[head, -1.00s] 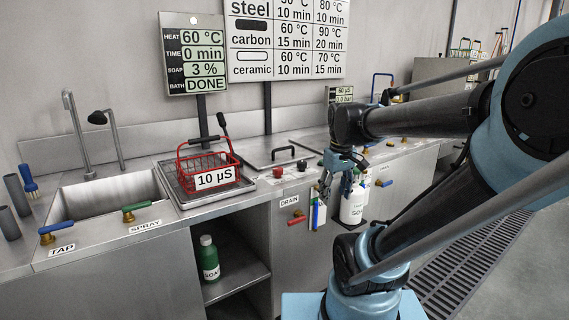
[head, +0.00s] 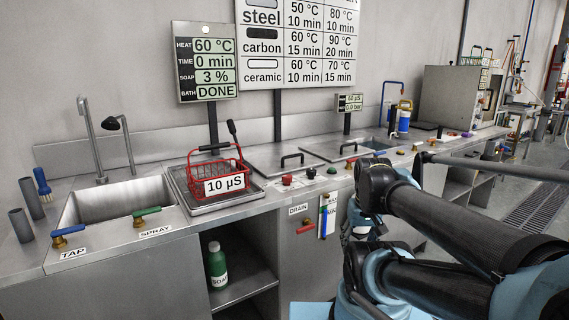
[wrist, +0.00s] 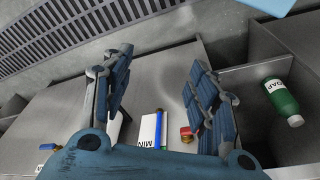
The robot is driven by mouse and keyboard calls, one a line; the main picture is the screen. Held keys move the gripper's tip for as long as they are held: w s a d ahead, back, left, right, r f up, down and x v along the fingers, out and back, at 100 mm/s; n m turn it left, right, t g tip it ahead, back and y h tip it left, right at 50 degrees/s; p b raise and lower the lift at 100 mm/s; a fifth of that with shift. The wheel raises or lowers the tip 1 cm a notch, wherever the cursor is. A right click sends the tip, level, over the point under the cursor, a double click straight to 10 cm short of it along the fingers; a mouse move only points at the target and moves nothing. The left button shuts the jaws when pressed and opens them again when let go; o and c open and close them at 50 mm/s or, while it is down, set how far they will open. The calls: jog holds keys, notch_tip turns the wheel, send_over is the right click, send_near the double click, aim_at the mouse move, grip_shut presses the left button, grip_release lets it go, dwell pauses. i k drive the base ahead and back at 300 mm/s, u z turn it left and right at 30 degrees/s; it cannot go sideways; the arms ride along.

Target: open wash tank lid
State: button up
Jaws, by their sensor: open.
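Two flat steel lids with black bar handles lie shut in the counter: the left lid (head: 272,164) beside the red basket, and the right lid (head: 328,151) further along. I cannot tell from any label which one is the wash tank lid. No lid or handle shows between the fingers.
A red wire basket (head: 230,176) marked 10 µS stands on a tray left of the lids. Red, black and green knobs line the counter's front edge. The red drain handle (head: 306,229) projects below. A green soap bottle (head: 217,264) stands on the open shelf.

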aim_at(280, 162)
jog(key=z, duration=1.45)
jog(key=k, duration=1.15)
jog(key=u, duration=1.4)
jog(key=i, duration=1.05)
